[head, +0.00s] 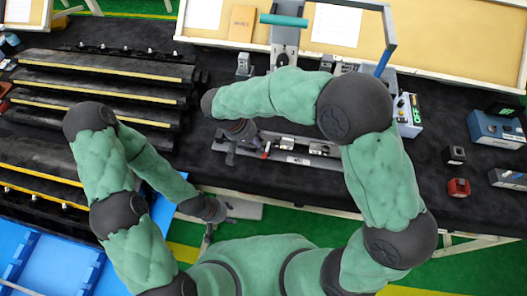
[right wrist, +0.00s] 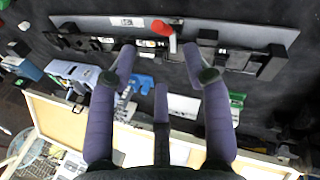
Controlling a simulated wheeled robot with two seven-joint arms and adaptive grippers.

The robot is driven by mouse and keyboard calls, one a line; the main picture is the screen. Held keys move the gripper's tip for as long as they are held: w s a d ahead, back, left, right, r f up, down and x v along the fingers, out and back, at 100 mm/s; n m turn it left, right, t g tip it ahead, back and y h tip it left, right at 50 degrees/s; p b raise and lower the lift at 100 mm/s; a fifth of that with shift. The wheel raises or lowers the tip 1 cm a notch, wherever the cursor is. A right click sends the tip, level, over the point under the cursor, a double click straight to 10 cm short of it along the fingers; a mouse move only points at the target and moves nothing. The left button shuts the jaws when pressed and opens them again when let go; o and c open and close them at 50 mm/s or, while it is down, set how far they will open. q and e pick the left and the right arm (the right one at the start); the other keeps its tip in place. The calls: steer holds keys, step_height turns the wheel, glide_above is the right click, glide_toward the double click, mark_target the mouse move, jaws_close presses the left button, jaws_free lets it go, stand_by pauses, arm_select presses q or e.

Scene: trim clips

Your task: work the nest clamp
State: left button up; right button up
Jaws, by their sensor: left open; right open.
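The nest (head: 290,152) is a long metal fixture on the black bench top, and its clamp (head: 266,150) has a red-tipped handle. In the right wrist view the nest rail (right wrist: 230,33) runs across the top, with the red clamp tip (right wrist: 160,27) near its middle. My right gripper (head: 240,135) hangs beside the clamp's left end, partly under my forearm. In the right wrist view its fingers (right wrist: 160,65) are spread and empty, below the red tip and apart from it. My left gripper (head: 218,213) is open at the bench's front edge, away from the nest.
Black racks of yellow-edged strips (head: 100,65) fill the left. A blue tray (head: 50,265) lies at lower left. Behind the nest stand a press with a teal handle (head: 284,20) and a box with a green display (head: 408,115). Small red and black blocks (head: 458,187) sit at right.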

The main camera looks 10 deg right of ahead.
mark_target(266, 154)
steer(key=x, duration=1)
steer(key=shift+d+f, duration=0.2)
steer(key=shift+f, duration=0.1)
steer(key=shift+b, duration=0.3)
jaws_close()
